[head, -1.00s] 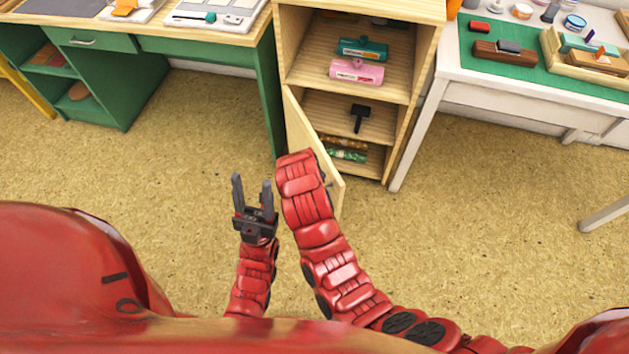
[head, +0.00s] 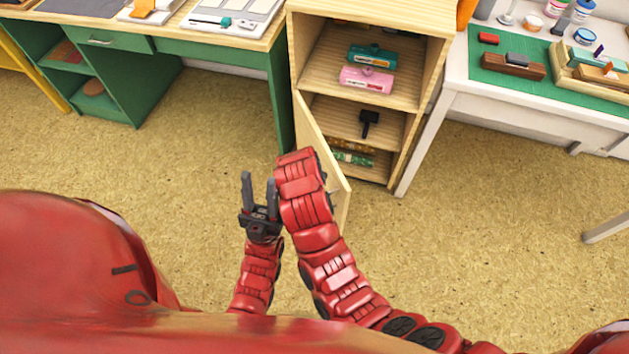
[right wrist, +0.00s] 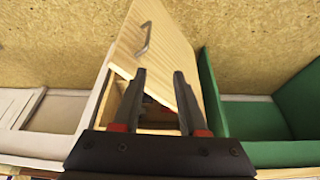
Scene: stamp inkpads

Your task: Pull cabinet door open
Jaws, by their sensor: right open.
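The light wooden cabinet (head: 397,190) stands in the middle of the head view, its lower door (head: 310,125) partly open and swung towards me. The door (right wrist: 165,48) also shows in the right wrist view, with a metal handle (right wrist: 146,40) on its face. In the head view my right forearm covers part of the door and the right gripper is hidden. My left gripper (head: 259,180) is open and empty, left of that forearm.
A green desk (head: 215,52) stands left of the cabinet and a white table (head: 500,98) right of it. Pink (head: 366,79) and teal (head: 372,57) items lie on the upper shelf, a black tool (head: 368,121) below. The floor in front is clear.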

